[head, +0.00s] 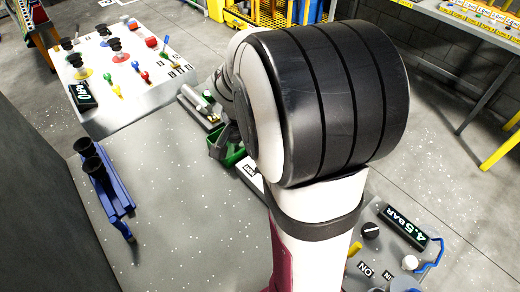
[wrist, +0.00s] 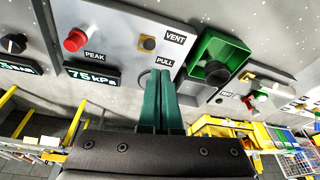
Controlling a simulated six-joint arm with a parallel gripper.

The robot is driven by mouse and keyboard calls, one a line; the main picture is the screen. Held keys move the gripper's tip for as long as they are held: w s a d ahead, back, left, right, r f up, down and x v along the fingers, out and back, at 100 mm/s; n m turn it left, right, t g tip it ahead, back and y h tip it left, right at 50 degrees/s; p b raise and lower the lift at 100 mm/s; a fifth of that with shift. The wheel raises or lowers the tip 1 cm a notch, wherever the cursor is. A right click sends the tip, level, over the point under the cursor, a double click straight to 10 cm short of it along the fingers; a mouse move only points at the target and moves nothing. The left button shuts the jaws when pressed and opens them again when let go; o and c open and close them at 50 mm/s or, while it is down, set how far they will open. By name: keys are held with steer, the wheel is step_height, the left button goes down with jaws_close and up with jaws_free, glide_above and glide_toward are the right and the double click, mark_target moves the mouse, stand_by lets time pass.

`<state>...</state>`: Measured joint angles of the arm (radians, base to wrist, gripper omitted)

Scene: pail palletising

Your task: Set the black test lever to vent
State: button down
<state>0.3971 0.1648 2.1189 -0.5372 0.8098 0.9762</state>
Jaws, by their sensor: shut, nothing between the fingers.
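My gripper (wrist: 163,78) is shut and empty in the wrist view, its two green fingers side by side. Its tips are just below the PULL label (wrist: 165,62) in the picture, over the lower edge of a grey panel (wrist: 112,42).
A red knob (wrist: 75,41) and a 75 kPa display (wrist: 91,77) are on the same panel. A green open box (wrist: 204,48) with a black part stands to its right. In the head view, a blue rack (head: 119,198) holds black cups at left; the grey tabletop (head: 185,210) between is clear.

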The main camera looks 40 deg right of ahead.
steer(key=a+r, duration=0.3)
steer(key=a, duration=0.3)
steer(key=shift+s+a+r, duration=0.15)
steer(key=shift+s+r, duration=0.05)
steer(key=s+a+r+n+g+y, duration=0.1)
steer(key=s+a+n+y, duration=0.3)
steer(key=s+a+n, duration=0.5)
steer(key=s+a, duration=0.6)
steer(key=s, duration=0.2)
steer(key=shift+s+n+y, duration=0.15)
steer(key=shift+n+y, duration=0.25)
